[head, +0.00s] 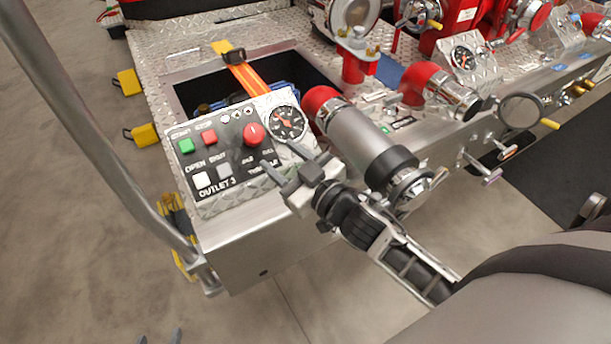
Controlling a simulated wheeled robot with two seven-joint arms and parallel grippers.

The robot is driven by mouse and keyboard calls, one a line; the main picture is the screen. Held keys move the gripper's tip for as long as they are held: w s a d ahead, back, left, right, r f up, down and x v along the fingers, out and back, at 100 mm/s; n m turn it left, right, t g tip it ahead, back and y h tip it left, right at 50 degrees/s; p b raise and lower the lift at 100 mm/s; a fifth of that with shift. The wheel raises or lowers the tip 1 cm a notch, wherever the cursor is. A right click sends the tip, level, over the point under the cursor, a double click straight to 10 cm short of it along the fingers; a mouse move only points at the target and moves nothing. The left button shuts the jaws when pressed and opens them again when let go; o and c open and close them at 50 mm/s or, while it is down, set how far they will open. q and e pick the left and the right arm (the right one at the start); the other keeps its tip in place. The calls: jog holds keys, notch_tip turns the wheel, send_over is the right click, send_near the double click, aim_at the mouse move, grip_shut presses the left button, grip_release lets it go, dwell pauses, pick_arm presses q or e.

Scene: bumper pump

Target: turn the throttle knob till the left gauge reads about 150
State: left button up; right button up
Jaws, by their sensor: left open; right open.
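The red throttle knob (253,134) is on the black control panel (226,143) with a white mark near its top. The left gauge (287,122), round with a black face and reddish needle, sits just right of the knob; its reading is too small to tell. My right gripper (287,163) is open and empty, just below the gauge and to the lower right of the knob, apart from the knob. My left gripper (159,337) shows only as grey fingertips at the bottom edge, open, far below the panel.
The panel also has a green button (186,146), a red button (210,138) and a white button (202,180). A thick grey pipe (362,140) stands close right of the gauge. A second gauge (463,57) is further right. A metal rail (95,125) runs down the left.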

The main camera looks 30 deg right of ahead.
jog(key=v, duration=0.6)
jog(key=shift+b, duration=0.3)
jog(key=shift+s, duration=0.1)
jog(key=s+a+f+m+g, duration=0.1)
jog(key=s+a+f+g, duration=0.1)
jog(key=f, duration=0.5)
jog(key=s+a+f+m+g+h, duration=0.1)
jog(key=s+a+f+g, duration=0.2)
jog(key=s+f, duration=0.4)
jog(key=shift+s+f+g, duration=0.25)
jog(key=shift+g, duration=0.65)
dwell(2.4)
